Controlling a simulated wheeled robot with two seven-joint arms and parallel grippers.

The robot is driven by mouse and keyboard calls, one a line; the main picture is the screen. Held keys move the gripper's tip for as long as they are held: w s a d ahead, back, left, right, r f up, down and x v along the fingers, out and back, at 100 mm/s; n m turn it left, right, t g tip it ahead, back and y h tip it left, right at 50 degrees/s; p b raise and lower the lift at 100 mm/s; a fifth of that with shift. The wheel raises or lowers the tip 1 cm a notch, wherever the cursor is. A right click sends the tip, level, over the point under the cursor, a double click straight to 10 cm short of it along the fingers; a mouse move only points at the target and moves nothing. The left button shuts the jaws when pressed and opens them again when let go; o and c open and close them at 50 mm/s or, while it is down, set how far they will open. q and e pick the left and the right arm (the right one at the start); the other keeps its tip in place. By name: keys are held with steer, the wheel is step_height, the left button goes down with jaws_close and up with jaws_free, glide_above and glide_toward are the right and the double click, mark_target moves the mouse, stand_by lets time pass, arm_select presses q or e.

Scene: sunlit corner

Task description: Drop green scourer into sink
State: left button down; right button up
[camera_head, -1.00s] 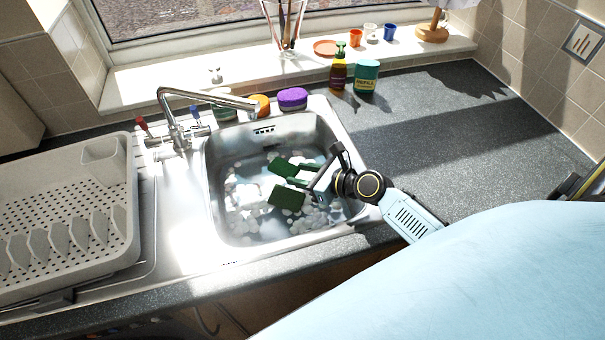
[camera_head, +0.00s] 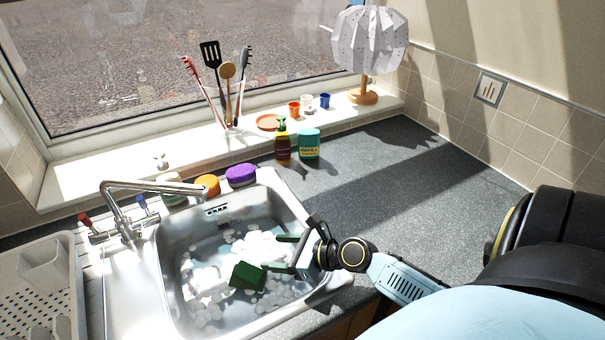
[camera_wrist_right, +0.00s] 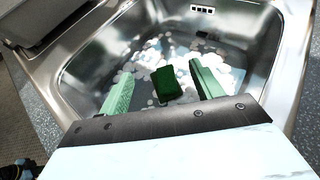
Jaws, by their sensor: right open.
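The green scourer (camera_head: 248,276) is a dark green block inside the steel sink (camera_head: 290,196), over water with pale foam patches. My right gripper (camera_head: 282,252) reaches over the basin from the right. Its two pale green fingers are open. In the right wrist view, the scourer (camera_wrist_right: 167,85) shows between and beyond the spread fingers (camera_wrist_right: 161,70), with gaps on both sides. I cannot tell whether it is still falling or resting on the water. My left gripper is not in view.
A tap (camera_head: 140,190) stands at the sink's back left. An orange sponge (camera_head: 207,185) and a purple sponge (camera_head: 241,175) lie behind the basin. A brown bottle (camera_head: 282,142) and a teal container (camera_head: 309,144) stand behind. The dish rack (camera_head: 35,280) is left. The right counter is mostly clear.

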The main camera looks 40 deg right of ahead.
steer(key=v, duration=0.7)
steer(key=shift+s+d, duration=0.15)
steer(key=shift+s, duration=0.1)
